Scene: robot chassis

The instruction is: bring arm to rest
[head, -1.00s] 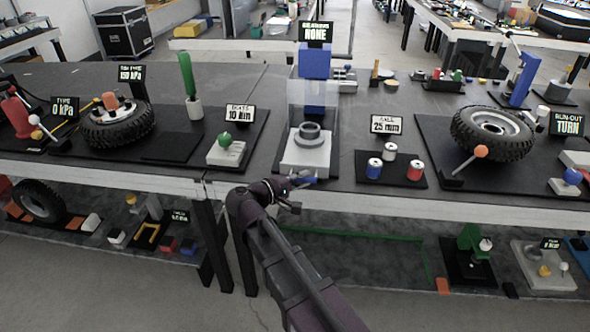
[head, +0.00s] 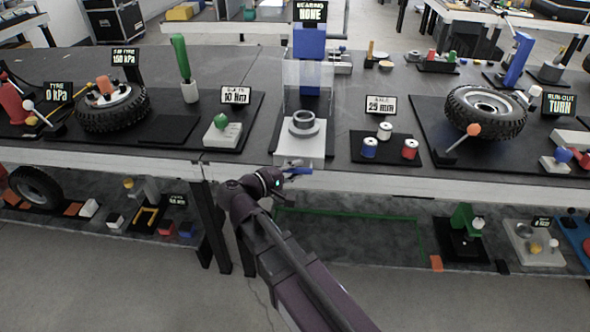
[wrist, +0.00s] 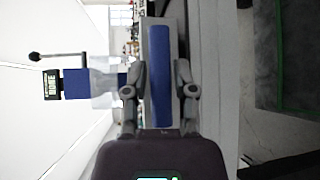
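My arm reaches up from the bottom of the head view to the front edge of the bench. My gripper (head: 293,172) is just in front of the bench edge, below the bearing press base (head: 300,150). The exact finger contact is hard to see.
The bench (head: 345,100) carries wheels, a torque station, rollers and signs. The press has a blue column (head: 309,42) and a clear guard. A lower shelf (head: 350,234) has a bare, green-outlined area. Grey floor lies in front.

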